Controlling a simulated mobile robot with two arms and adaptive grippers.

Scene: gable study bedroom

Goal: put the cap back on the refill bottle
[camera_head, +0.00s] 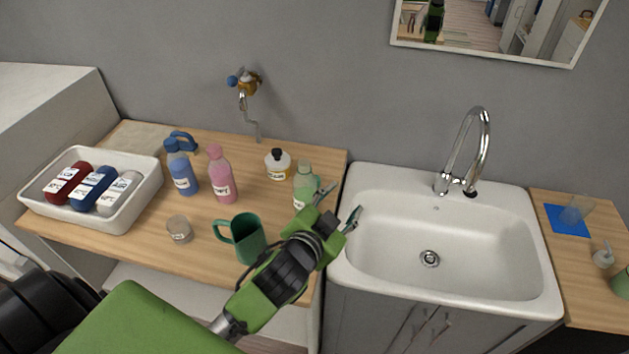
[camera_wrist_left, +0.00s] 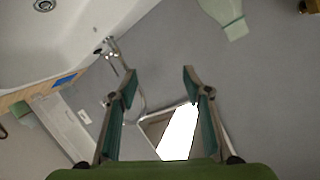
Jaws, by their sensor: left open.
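Several bottles stand on the wooden counter; I cannot tell for certain which is the refill bottle. A pale green bottle (camera_head: 304,187) with a white label stands upright near the counter's right end. It also shows in part at the top of the left wrist view (camera_wrist_left: 222,10). A pink bottle (camera_head: 220,175) and a blue bottle (camera_head: 182,174) stand further left. I cannot make out a loose cap. My left gripper (camera_head: 341,205) is open and empty, just right of the pale green bottle, between it and the sink. My right gripper is out of view.
A green mug (camera_head: 247,238), a small jar (camera_head: 179,229), a dark-capped bottle (camera_head: 278,165), a blue mug (camera_head: 184,141) and a white tray (camera_head: 137,190) with several labelled bottles crowd the counter (camera_head: 190,262). The sink (camera_head: 400,235) is empty. A wall tap (camera_head: 245,90) hangs behind.

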